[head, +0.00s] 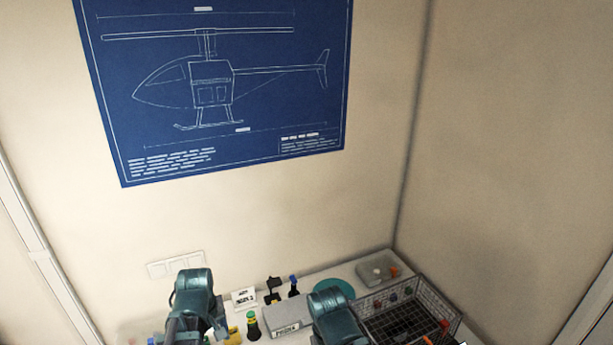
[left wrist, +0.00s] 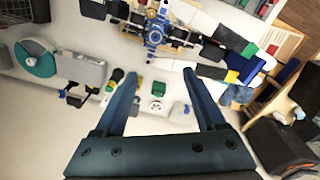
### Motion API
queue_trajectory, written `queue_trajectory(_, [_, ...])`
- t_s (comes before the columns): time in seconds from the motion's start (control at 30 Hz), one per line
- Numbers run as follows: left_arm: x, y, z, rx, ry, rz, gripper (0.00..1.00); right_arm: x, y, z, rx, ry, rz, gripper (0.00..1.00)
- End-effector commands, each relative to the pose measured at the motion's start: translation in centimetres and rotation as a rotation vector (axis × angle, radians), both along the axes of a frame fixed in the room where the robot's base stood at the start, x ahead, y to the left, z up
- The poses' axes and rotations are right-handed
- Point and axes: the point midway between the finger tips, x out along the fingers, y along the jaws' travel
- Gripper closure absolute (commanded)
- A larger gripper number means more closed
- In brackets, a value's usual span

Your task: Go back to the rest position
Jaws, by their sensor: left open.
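My left gripper (left wrist: 160,80) shows in the left wrist view, its two dark blue fingers spread wide apart. Nothing is held between the fingers. A small white and green item (left wrist: 158,89) shows in the gap between them, on the pale surface beyond. In the head view only teal links of my arms show at the bottom edge; the fingers of both grippers are out of sight there. My right gripper is not seen in either view.
A wire basket (head: 408,310), a grey box (head: 287,318), a teal disc (head: 334,289) and small bottles (head: 253,326) crowd the bench. A blue and dark mechanism (left wrist: 155,32) lies beyond my fingers. Walls with a helicopter blueprint (head: 225,90) stand behind.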

Motion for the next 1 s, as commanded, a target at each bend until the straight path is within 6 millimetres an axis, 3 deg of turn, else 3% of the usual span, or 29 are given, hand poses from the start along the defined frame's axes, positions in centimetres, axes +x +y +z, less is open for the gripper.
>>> queue_trajectory(0.1, [-0.1, -2.5, 0.0, 0.013, -0.008, -0.287, 0.28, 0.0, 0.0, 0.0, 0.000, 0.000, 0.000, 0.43])
queue_trajectory(0.4, [-0.3, -7.0, 0.0, 0.042, -0.024, -0.842, 0.28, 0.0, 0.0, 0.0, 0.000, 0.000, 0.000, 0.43])
queue_trajectory(0.47, [-0.5, -7.6, -2.3, 0.043, -0.015, -0.853, 0.28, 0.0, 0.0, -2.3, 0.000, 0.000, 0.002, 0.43])
queue_trajectory(0.77, [-2.1, -11.1, -9.1, 0.057, 0.032, -0.949, 0.28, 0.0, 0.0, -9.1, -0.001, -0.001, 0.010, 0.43])
queue_trajectory(1.0, [-4.2, -14.9, -16.5, 0.079, 0.082, -1.060, 0.28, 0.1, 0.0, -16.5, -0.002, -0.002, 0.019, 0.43])
